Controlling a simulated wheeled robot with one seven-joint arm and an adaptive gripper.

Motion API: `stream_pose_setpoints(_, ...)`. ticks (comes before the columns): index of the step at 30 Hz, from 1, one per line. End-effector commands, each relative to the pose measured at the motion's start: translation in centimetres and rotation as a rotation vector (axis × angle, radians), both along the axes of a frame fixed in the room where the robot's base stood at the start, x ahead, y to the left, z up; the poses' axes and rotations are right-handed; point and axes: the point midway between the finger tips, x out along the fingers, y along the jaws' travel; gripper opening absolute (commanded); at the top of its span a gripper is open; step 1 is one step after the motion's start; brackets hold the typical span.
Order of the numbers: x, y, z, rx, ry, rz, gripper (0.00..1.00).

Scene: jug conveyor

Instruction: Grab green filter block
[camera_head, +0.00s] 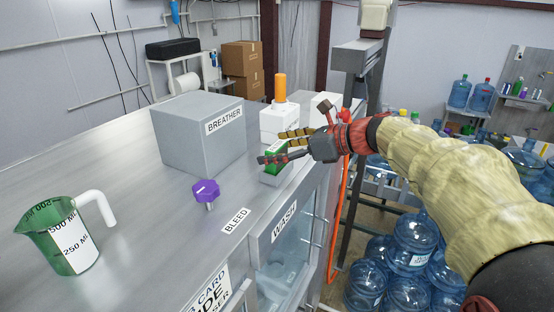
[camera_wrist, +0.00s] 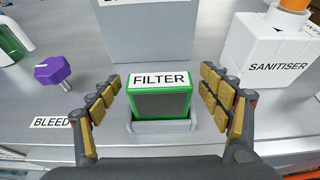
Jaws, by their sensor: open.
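The green filter block (camera_wrist: 160,101) has a green frame, a dark grey face and a white FILTER label on top. It sits in a low grey holder (camera_wrist: 161,127) on the metal counter. In the head view the green block (camera_head: 274,157) is partly hidden by my gripper (camera_head: 274,147). In the wrist view my gripper (camera_wrist: 161,104) is open, with one yellow-padded finger on each side of the block and a visible gap on both sides. The fingers do not appear to touch it.
A grey BREATHER box (camera_head: 198,134) stands behind the block. A white SANITISER container (camera_wrist: 268,52) with an orange top is at the right. A purple BLEED knob (camera_head: 206,192) and a green jug (camera_head: 64,240) are left. The counter's front edge is close.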

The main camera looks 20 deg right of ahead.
Motion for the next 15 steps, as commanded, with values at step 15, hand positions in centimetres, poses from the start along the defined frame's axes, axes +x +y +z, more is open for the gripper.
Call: stream_pose_setpoints(15, -0.04, -0.01, 0.02, 0.0, 0.0, 0.0, 0.53)
